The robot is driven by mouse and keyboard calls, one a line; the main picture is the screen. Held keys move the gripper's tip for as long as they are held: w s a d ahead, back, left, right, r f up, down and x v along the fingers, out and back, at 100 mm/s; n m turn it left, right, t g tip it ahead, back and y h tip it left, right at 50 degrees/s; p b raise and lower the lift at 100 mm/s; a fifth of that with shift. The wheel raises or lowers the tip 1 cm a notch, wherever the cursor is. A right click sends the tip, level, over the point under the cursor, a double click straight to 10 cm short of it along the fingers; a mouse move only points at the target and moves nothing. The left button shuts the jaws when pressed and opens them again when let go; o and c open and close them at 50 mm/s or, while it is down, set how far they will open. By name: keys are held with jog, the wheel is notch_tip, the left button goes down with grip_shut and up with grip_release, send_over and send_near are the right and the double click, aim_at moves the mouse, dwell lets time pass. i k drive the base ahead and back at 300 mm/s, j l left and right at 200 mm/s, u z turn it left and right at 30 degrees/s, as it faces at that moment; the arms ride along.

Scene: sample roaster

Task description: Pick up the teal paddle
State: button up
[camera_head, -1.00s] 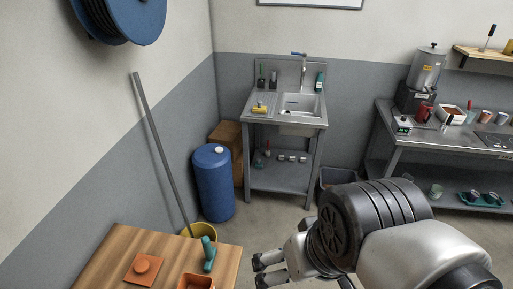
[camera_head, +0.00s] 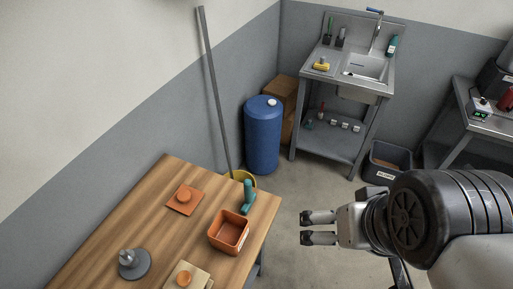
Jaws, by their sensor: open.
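The teal paddle (camera_head: 247,199) is on the wooden table (camera_head: 150,200), near its right edge and just behind the orange square bin. Its handle part points up and its foot rests on the tabletop. My gripper (camera_head: 304,228) is open and empty, to the right of the table edge and apart from the paddle. Its two fingers point left.
On the table are the orange bin (camera_head: 229,232), an orange knob on a square plate (camera_head: 185,198), a grey weight-like piece (camera_head: 133,262) and another orange knob (camera_head: 183,279). A yellow bucket (camera_head: 240,180), mop handle (camera_head: 214,95) and blue drum (camera_head: 263,135) stand behind.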

aim_at(250, 197)
jog(key=u, duration=0.45)
jog(key=j+u, duration=0.15)
jog(key=u, duration=0.3)
jog(key=k+j+u, duration=0.1)
jog(key=u, duration=0.35)
jog(key=j+u, duration=0.1)
jog(key=u, duration=0.4)
jog(key=j+u, duration=0.1)
jog(key=u, duration=0.35)
jog(key=j+u, duration=0.1)
jog(key=u, duration=0.35)
jog(key=z, duration=2.4)
jog(key=i+l+z, duration=0.2)
jog(key=i, duration=0.25)
jog(key=i+l+z, duration=0.15)
jog(key=i+l, duration=0.15)
jog(key=i, duration=0.15)
